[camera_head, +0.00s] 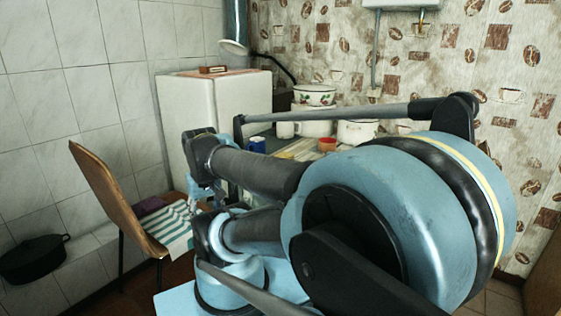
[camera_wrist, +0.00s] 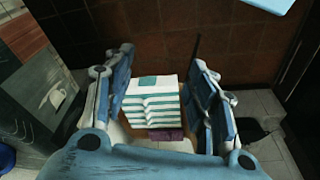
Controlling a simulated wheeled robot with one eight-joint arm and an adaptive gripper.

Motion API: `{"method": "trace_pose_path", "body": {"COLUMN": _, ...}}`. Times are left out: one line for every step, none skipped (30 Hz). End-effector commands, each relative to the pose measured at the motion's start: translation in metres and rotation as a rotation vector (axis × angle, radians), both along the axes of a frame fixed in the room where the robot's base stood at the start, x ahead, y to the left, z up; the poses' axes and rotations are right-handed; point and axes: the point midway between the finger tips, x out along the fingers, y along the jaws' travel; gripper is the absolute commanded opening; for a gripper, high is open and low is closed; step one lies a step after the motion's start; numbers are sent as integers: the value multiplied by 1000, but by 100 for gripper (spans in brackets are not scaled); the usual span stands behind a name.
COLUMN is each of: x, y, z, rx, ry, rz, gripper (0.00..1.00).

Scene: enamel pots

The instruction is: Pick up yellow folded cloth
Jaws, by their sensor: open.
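No yellow folded cloth shows in either view. A folded white cloth with teal stripes (camera_head: 178,228) hangs over the front of the chair seat. In the wrist view the striped cloth (camera_wrist: 152,103) shows between my fingers, with clear gaps at both sides. A purple folded cloth (camera_head: 148,206) lies beside it toward the chair back; it also shows in the wrist view (camera_wrist: 166,135), partly hidden. My gripper (camera_head: 200,190) is open and empty, just right of and above the striped cloth. In the wrist view my gripper (camera_wrist: 163,62) has its fingers wide apart.
The chair's brown back (camera_head: 105,195) rises left of the cloths. A black pot (camera_head: 35,258) sits at the far left by the tiled wall. A table behind my arm holds a blue mug (camera_head: 257,144), a red cup (camera_head: 327,144) and white pots (camera_head: 314,95).

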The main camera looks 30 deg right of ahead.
Motion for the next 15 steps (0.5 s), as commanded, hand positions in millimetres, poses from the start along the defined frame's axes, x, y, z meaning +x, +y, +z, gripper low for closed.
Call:
{"method": "trace_pose_path", "body": {"x": 1, "y": -2, "z": 3, "rx": 1, "ry": 1, "rz": -13, "gripper": 72}}
{"method": "trace_pose_path", "body": {"x": 3, "y": -3, "z": 7, "rx": 1, "ry": 3, "rz": -23, "gripper": 78}}
{"method": "trace_pose_path", "body": {"x": 8, "y": -5, "z": 13, "rx": 3, "ry": 6, "rz": -42, "gripper": 78}}
{"method": "trace_pose_path", "body": {"x": 13, "y": -7, "z": 18, "rx": 5, "ry": 8, "rz": -60, "gripper": 78}}
{"method": "trace_pose_path", "body": {"x": 18, "y": -13, "z": 24, "rx": 6, "ry": 11, "rz": -82, "gripper": 78}}
{"method": "trace_pose_path", "body": {"x": 25, "y": -18, "z": 33, "rx": 8, "ry": 16, "rz": -114, "gripper": 78}}
{"method": "trace_pose_path", "body": {"x": 30, "y": -23, "z": 40, "rx": 10, "ry": 18, "rz": -140, "gripper": 78}}
{"method": "trace_pose_path", "body": {"x": 37, "y": -27, "z": 48, "rx": 13, "ry": 23, "rz": -166, "gripper": 78}}
{"method": "trace_pose_path", "body": {"x": 45, "y": -33, "z": 58, "rx": 16, "ry": 28, "rz": -202, "gripper": 78}}
{"method": "trace_pose_path", "body": {"x": 51, "y": -38, "z": 65, "rx": 18, "ry": 32, "rz": -230, "gripper": 78}}
{"method": "trace_pose_path", "body": {"x": 58, "y": -43, "z": 72, "rx": 20, "ry": 36, "rz": -256, "gripper": 78}}
{"method": "trace_pose_path", "body": {"x": 67, "y": -50, "z": 81, "rx": 23, "ry": 40, "rz": -293, "gripper": 78}}
{"method": "trace_pose_path", "body": {"x": 74, "y": -55, "z": 88, "rx": 26, "ry": 44, "rz": -319, "gripper": 78}}
{"method": "trace_pose_path", "body": {"x": 80, "y": -61, "z": 94, "rx": 29, "ry": 48, "rz": -347, "gripper": 78}}
{"method": "trace_pose_path", "body": {"x": 89, "y": -69, "z": 103, "rx": 32, "ry": 53, "rz": -383, "gripper": 78}}
